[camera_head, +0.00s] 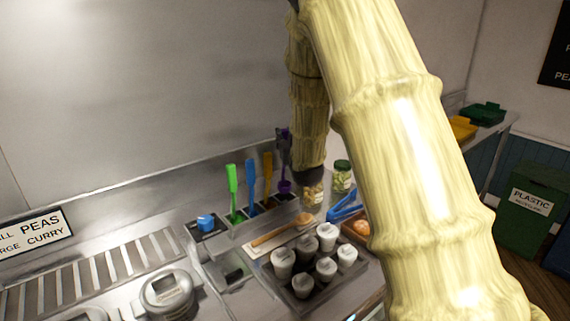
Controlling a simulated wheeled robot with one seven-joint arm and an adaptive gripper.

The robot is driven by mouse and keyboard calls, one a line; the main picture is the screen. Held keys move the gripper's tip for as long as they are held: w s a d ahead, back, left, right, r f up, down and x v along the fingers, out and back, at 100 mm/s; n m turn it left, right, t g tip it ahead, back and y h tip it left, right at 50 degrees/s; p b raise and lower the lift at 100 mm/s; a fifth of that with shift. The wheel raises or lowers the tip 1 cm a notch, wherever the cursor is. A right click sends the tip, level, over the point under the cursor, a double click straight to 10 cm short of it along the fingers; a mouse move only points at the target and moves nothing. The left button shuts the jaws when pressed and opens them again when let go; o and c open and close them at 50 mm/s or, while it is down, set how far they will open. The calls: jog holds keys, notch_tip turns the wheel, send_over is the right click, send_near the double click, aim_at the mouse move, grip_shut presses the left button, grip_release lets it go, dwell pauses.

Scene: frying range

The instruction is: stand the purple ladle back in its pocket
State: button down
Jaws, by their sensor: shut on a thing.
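The purple ladle (284,186) is upright at the right end of the row of utensils, with its purple cup low and its handle rising above it. My gripper (284,147) is a dark shape at the upper handle, just left of my arm, and is shut on the ladle. My arm hides part of the gripper. The utensil holder (262,209) has green (232,187), blue (250,181) and orange (267,174) handles standing in it, left of the ladle. The ladle's pocket is too small to make out, and I cannot tell whether the ladle is inside it.
A tray with several lidded grey cups (327,236) is in front. A wooden spoon (276,233) lies behind them. Jars (342,177), blue tongs (346,207) and a box of orange food (360,226) crowd the right. A blue item (206,222) sits at left. The wall is close behind.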

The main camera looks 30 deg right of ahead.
notch_tip(320, 180, down, 6)
jog(key=p, duration=0.1)
dwell(0.6)
jog(key=shift+f, duration=0.2)
jog(key=c, duration=1.5)
grip_release()
jog(key=shift+r, duration=0.1)
jog(key=b+v, duration=0.3)
jog(key=v, duration=0.9)
jog(key=shift+r, duration=0.1)
